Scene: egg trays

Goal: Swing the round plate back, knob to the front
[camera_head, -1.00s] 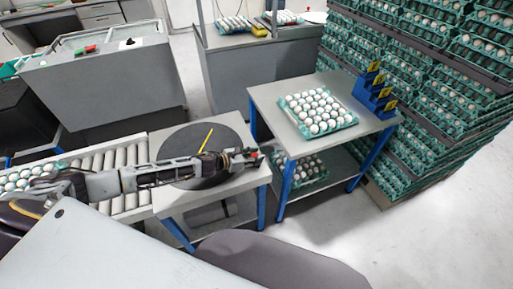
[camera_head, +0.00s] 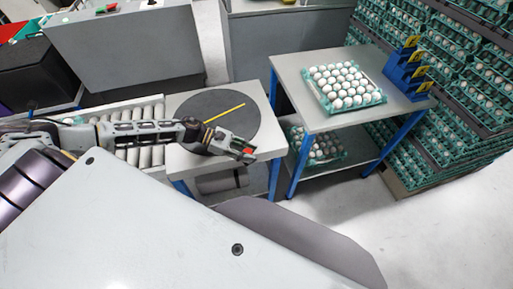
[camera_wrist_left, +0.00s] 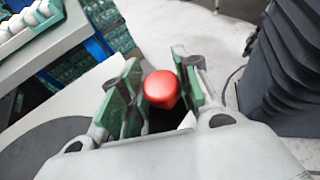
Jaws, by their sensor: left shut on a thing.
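The round plate (camera_head: 192,107) is dark grey with a yellow stripe (camera_head: 225,114) and lies on a pale table (camera_head: 262,116) with blue legs. The stripe points to the upper right. My left gripper (camera_head: 246,152) is at the plate's front right edge, shut on the red knob (camera_head: 249,151). In the left wrist view the knob (camera_wrist_left: 161,88) sits between the green-padded fingers of the gripper (camera_wrist_left: 160,95), and part of the plate (camera_wrist_left: 45,150) shows at the lower left. My forearm hides the plate's near left part. My right gripper is not in view.
A roller conveyor (camera_head: 130,155) joins the table on the left. To the right, a grey table (camera_head: 300,80) holds an egg tray (camera_head: 322,100) and a blue holder with yellow cards (camera_head: 407,75). Stacked egg trays (camera_head: 470,110) stand at the far right. The floor at the lower right is clear.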

